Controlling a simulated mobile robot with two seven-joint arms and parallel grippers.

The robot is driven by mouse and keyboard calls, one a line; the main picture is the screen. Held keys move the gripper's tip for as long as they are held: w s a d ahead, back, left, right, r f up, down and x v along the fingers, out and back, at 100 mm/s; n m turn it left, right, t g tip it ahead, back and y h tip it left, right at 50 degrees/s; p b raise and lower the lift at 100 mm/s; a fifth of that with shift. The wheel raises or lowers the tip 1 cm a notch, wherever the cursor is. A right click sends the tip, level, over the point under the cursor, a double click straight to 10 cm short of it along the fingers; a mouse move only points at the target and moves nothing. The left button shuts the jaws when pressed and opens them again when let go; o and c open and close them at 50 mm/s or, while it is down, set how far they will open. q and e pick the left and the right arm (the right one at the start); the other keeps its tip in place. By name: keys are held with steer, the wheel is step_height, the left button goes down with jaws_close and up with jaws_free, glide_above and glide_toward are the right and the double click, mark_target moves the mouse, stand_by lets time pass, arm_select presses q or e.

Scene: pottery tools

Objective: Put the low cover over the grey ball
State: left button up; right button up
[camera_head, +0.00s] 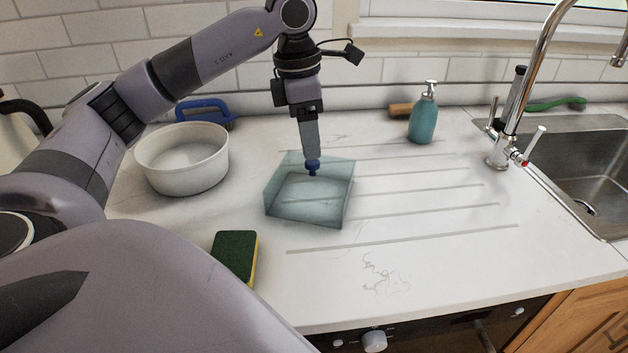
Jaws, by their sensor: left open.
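A low, see-through teal box shape (303,206), which I take to be the low cover, rests on the white counter near the middle. My left gripper (311,155) comes down from above with its fingers pointing at the cover. The fingers are seen edge-on, so the gap between them is hidden. A small dark blue knob-like piece (313,169) shows right at the fingertips, over the cover; I cannot tell whether the fingers touch it. I see no grey ball in this view. My right gripper is not in view.
A white round bowl (182,168) stands left of the cover, with a blue-handled tool (205,108) behind it. A green and yellow sponge (235,257) lies front left. A teal soap bottle (424,118) stands back right. The sink (590,165) and tap are at right. The grooved counter between is clear.

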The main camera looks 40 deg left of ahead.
mark_target(312, 180)
arm_select(q)
steer(key=f, duration=0.4)
steer(key=shift+d+f, duration=0.2)
steer(key=shift+f, duration=0.05)
steer(key=shift+c, duration=0.3)
jaws_close()
steer(key=shift+r, duration=0.1)
